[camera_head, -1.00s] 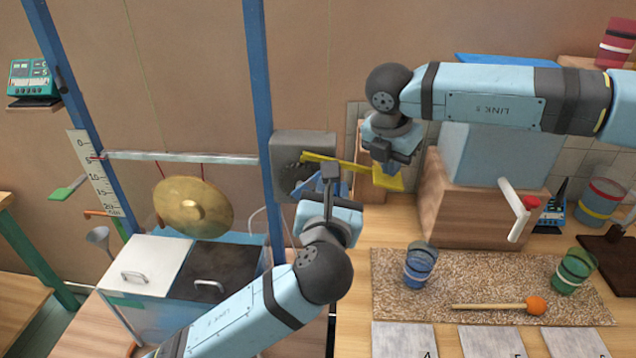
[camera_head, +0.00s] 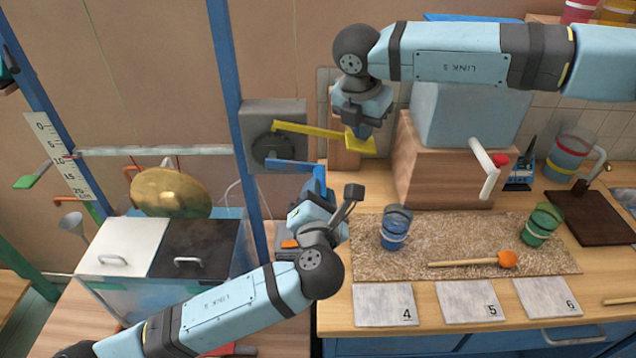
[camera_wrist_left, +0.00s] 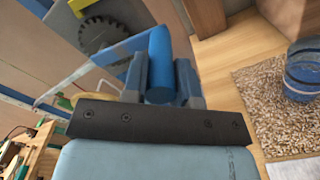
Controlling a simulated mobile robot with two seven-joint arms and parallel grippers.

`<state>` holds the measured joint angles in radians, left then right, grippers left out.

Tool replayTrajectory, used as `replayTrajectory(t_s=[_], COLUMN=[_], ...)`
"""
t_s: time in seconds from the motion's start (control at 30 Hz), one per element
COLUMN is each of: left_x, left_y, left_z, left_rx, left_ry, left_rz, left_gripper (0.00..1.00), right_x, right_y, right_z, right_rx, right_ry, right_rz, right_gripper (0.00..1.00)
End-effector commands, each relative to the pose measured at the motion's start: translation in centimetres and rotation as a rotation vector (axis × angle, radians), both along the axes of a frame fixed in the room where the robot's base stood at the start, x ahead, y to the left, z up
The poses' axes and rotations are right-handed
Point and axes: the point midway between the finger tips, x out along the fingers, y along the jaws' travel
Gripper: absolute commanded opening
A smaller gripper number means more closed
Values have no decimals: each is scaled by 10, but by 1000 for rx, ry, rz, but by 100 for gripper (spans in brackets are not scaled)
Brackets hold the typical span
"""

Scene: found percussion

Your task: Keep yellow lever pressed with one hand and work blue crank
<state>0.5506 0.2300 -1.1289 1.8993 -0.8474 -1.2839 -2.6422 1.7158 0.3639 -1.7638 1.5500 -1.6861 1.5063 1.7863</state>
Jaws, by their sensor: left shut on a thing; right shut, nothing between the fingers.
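The yellow lever (camera_head: 305,130) runs right from a grey box on the wall to a flat yellow paddle. My right gripper (camera_head: 362,132) is shut and empty, pointing down at the paddle and seeming to touch its top. The blue crank (camera_head: 290,165) sits below the lever, in front of a dark gear (camera_head: 272,150). My left gripper (camera_head: 317,188) is shut on the crank's handle. In the left wrist view the blue cylindrical handle (camera_wrist_left: 158,62) stands between the two fingers. The brass gong (camera_head: 170,192) hangs tilted under a pale bar at left.
A blue post (camera_head: 232,110) stands left of the grey box (camera_head: 285,112). A wooden box (camera_head: 445,170) with a white handle is to the right. A blue cup (camera_head: 395,228), a green cup (camera_head: 542,224) and an orange-tipped mallet (camera_head: 470,262) rest on a speckled mat.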

Motion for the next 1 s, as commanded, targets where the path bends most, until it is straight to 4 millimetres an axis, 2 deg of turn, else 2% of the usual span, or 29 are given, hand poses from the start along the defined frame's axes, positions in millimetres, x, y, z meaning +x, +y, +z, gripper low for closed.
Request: replayTrajectory(t_s=[0.4,1.0], left_x=[0,0], left_y=[6,7], left_z=[-20,-23], left_rx=[223,266], left_ry=[0,-2], left_rz=[-1,0], left_gripper=[0,0], right_x=[0,0], right_y=[0,0], right_z=[-1,-1], right_rx=[-1,-1], right_ry=[1,1], right_rz=[0,0], right_gripper=[0,0])
